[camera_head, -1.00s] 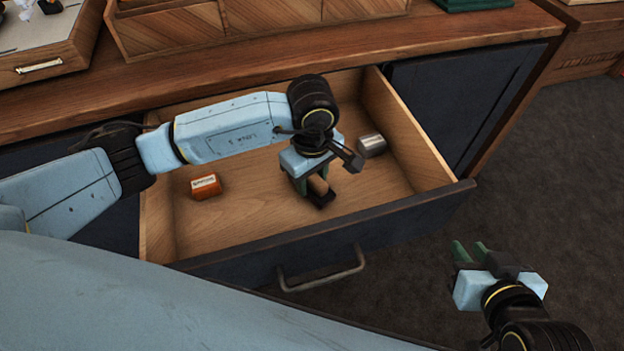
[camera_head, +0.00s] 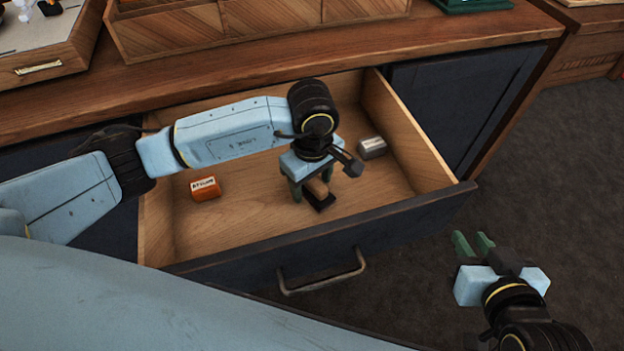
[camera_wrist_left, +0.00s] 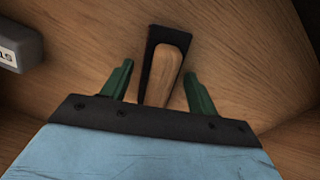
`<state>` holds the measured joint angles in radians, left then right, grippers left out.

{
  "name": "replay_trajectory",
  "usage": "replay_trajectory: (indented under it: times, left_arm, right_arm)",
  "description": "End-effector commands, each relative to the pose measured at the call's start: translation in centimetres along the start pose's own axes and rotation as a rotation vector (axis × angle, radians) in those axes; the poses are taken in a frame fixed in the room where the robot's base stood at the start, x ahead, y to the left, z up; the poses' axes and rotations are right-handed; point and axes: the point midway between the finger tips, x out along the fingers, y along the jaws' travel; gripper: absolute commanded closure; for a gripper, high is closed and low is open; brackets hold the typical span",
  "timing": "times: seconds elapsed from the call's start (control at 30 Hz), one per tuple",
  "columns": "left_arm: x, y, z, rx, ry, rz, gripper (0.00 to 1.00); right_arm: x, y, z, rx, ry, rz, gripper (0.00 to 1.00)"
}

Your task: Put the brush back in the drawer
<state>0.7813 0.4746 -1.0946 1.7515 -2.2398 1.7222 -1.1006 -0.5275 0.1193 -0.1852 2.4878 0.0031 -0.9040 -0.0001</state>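The brush (camera_head: 319,195), with a wooden handle and a black head, lies on the floor of the open drawer (camera_head: 240,224). In the left wrist view the brush (camera_wrist_left: 166,72) is between the green fingers of my left gripper (camera_wrist_left: 157,86), with a gap on each side. In the head view my left gripper (camera_head: 311,183) points down into the drawer, open around the handle. Part of the brush is hidden by the gripper. My right gripper (camera_head: 474,243) is outside the drawer at the lower right, empty, its fingers apart.
An orange labelled box (camera_head: 205,188) lies left in the drawer and a grey box (camera_head: 372,147) lies right, near the gripper. The drawer front has a metal handle (camera_head: 322,273). The wooden counter (camera_head: 215,75) lies behind. The drawer floor between the boxes is otherwise clear.

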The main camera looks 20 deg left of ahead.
Motion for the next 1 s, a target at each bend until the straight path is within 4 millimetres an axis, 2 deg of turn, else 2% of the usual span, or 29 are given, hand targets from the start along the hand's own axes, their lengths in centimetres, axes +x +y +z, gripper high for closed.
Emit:
replay_trajectory:
  times: [0.33, 0.67, 1.0]
  left_arm:
    - [-0.2, 0.0, 0.0, 0.0, 0.0, 0.0, 0.41]
    - [-3.9, 0.1, -0.1, 0.001, 0.002, 0.003, 0.41]
    - [-8.6, 0.1, -0.1, 0.0, 0.002, 0.003, 0.41]
  right_arm:
    - [-0.2, 0.1, 0.5, 0.001, -0.037, 0.001, 0.75]
    - [-2.4, 1.2, 5.9, 0.008, -0.362, 0.029, 0.75]
    - [-6.5, 2.2, 11.4, 0.023, -0.72, 0.058, 0.75]
